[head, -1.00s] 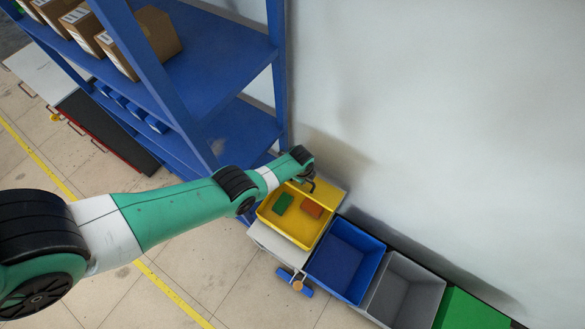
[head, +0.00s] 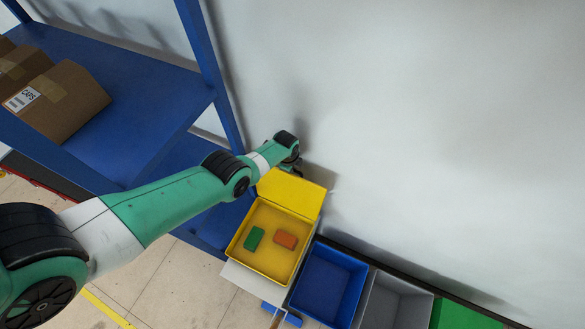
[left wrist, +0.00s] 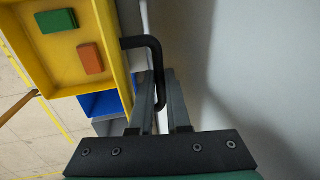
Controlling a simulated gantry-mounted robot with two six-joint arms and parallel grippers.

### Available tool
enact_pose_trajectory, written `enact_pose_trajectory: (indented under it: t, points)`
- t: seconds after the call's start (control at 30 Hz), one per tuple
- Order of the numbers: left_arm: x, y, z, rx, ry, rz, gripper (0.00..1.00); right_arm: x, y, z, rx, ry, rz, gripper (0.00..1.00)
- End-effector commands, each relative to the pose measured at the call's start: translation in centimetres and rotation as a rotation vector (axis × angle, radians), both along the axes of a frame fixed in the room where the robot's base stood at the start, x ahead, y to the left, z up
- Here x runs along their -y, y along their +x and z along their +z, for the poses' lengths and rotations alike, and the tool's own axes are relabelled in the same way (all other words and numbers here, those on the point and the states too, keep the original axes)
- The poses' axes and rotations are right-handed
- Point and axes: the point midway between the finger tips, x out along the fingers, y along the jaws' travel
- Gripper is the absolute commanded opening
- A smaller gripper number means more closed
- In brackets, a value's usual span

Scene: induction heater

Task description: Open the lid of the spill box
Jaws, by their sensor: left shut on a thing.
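The yellow spill box (head: 237,247) stands open near the wall. Its yellow lid (head: 292,194) is tilted up and back on the wall side. A green block (head: 254,238) and an orange block (head: 286,240) lie inside the box; they also show in the left wrist view (left wrist: 57,21). My left gripper (head: 294,168) is at the lid's far edge. In the left wrist view my left gripper (left wrist: 160,88) is shut on the black bent handle (left wrist: 151,46) beside the yellow box. My right gripper is out of view.
A blue bin (head: 348,264), a grey bin (head: 407,290) and a green bin (head: 462,315) line the wall to the right. A blue shelf (head: 140,110) with cardboard boxes (head: 58,103) stands at the left. The wall (head: 440,130) is close behind the lid.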

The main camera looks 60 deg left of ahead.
Motion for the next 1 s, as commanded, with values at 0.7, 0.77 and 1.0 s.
enact_pose_trajectory:
  t: [0.7, 0.77, 1.0]
  points:
    - [0.01, 0.03, -0.06, 0.001, 0.001, 0.0, 0.45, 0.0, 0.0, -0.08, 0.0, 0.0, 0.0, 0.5]
    - [0.01, 0.02, -0.08, 0.0, 0.0, 0.0, 0.45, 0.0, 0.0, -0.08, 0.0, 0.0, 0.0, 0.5]
    - [0.05, -0.01, 0.15, -0.001, -0.001, 0.0, 0.45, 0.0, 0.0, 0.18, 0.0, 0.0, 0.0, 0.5]
